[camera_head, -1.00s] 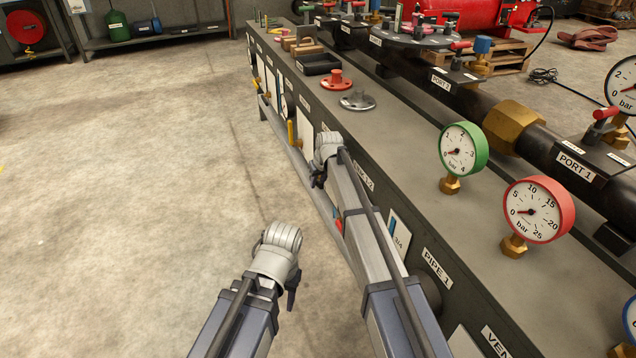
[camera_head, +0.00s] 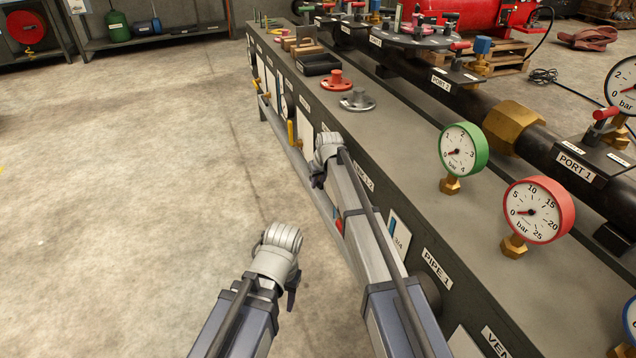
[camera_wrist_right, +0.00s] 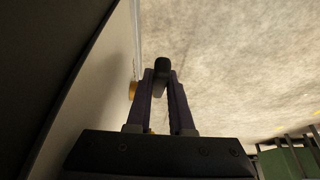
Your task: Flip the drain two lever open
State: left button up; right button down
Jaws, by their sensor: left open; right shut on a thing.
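My right gripper (camera_head: 317,181) is low against the front face of the bench, pointing down. In the right wrist view its fingers (camera_wrist_right: 162,72) close on a small dark rounded end (camera_wrist_right: 162,65), probably the lever's tip; the rest of it is hidden by the fingers. A bit of yellow or brass (camera_wrist_right: 133,89) shows beside the left finger. No drain two label can be read. My left gripper (camera_head: 291,299) hangs open over the floor, left of the bench, apart from everything.
The bench (camera_head: 420,200) carries a green gauge (camera_head: 464,150), a red gauge (camera_head: 539,210), a red flanged spool (camera_head: 337,80) and a grey flange (camera_head: 357,101). A yellow handle (camera_head: 291,132) stands on the bench front beyond my right gripper. The floor at left is clear.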

dwell(0.4)
jog(key=r+g+p, duration=0.1)
jog(key=w+r+g+p, duration=0.1)
jog(key=p, duration=0.1)
jog(key=shift+w+a+h, duration=0.25)
jog(key=shift+w+h, duration=0.05)
jog(key=shift+w+a+r+g+h+p, duration=0.15)
jog(key=shift+w+g+p, duration=0.15)
jog(key=shift+g, duration=0.15)
jog(key=shift+w+d+r+g+h+p, duration=0.15)
jog(key=shift+g+p, duration=0.15)
jog(key=shift+g, duration=0.15)
jog(key=shift+a+r+g+h, duration=0.15)
jog(key=shift+g+h, duration=0.15)
jog(key=shift+g, duration=0.5)
jog(key=c, duration=0.8)
grip_release()
